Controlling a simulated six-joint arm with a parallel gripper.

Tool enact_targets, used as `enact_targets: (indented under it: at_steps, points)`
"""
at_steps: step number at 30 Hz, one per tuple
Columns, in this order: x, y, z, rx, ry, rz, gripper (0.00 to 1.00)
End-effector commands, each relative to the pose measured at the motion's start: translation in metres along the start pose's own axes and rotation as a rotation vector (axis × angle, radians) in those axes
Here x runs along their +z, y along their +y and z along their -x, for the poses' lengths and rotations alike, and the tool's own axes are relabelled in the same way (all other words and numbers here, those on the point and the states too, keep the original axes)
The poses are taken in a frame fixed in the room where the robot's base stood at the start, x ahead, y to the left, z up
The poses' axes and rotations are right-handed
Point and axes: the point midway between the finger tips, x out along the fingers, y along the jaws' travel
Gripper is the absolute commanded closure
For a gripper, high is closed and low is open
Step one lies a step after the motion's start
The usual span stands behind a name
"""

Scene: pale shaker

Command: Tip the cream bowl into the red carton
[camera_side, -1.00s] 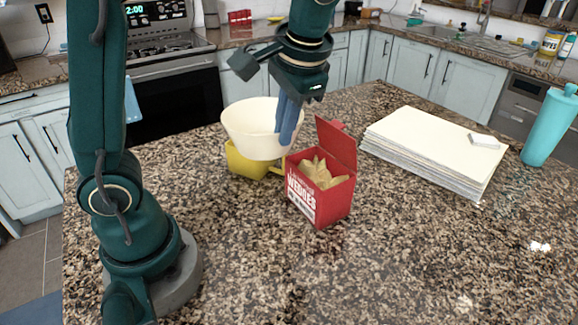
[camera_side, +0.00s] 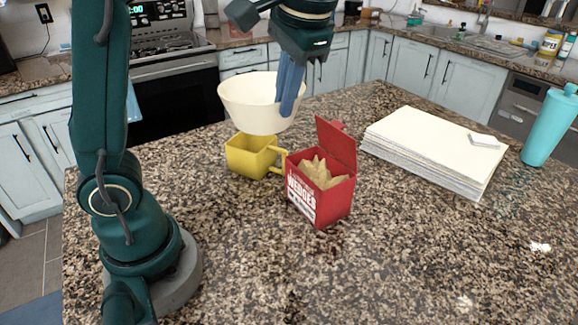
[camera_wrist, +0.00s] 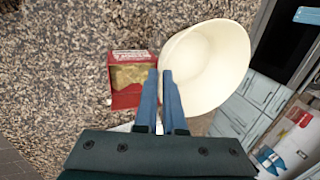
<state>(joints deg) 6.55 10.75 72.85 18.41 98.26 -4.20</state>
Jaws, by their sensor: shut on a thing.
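The cream bowl (camera_side: 258,102) hangs in the air above and behind the yellow mug, roughly upright. My gripper (camera_side: 288,108) is shut on the right side of its rim. In the wrist view the bowl (camera_wrist: 208,65) is at the right of my fingers (camera_wrist: 161,88), and the part of its inside that shows looks empty. The red carton (camera_side: 322,197) stands open on the counter, its lid raised at the back, with yellow wedges inside. In the wrist view the carton (camera_wrist: 130,98) lies below and left of my fingers.
A yellow mug (camera_side: 248,157) stands just left of the carton, its handle close to it. A stack of pale paper (camera_side: 430,148) with a small grey item lies to the right. A teal bottle (camera_side: 551,125) stands at the far right. The front counter is clear.

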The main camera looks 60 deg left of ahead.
Motion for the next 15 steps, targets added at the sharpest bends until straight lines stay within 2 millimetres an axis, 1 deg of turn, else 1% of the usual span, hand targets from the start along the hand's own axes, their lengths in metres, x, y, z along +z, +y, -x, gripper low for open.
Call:
enact_targets:
  at_steps: [3,11,15]
  points:
    - [-0.001,-0.004,0.013,0.0,0.004,0.0,1.0]
    - [-0.013,0.049,0.03,0.002,0.086,-0.26,1.0]
    - [-0.015,0.082,0.041,0.002,0.138,-0.417,1.0]
